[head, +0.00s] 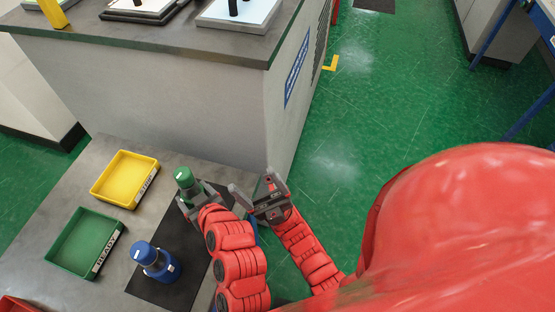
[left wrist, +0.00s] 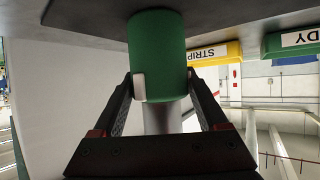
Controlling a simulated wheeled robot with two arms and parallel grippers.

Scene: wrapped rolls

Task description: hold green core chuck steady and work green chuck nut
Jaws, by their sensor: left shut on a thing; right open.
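The green core chuck (head: 186,181) stands upright near the right end of the black mat, with a lighter green top part; I cannot clearly tell the nut from the body. My left gripper (head: 189,202) is shut on its lower part. In the left wrist view, the green cylinder (left wrist: 157,50) with a pale label sits above a grey shaft (left wrist: 160,122), between the fingers of the left gripper (left wrist: 161,84). My right gripper (head: 255,187) is open and empty, to the right of the chuck and apart from it.
A blue chuck (head: 154,259) stands on the black mat (head: 186,240), nearer me. A yellow tray (head: 126,178) and a green tray (head: 84,242) lie left on the grey table (head: 55,213). A tall grey cabinet (head: 170,95) rises behind the table. Green floor lies right.

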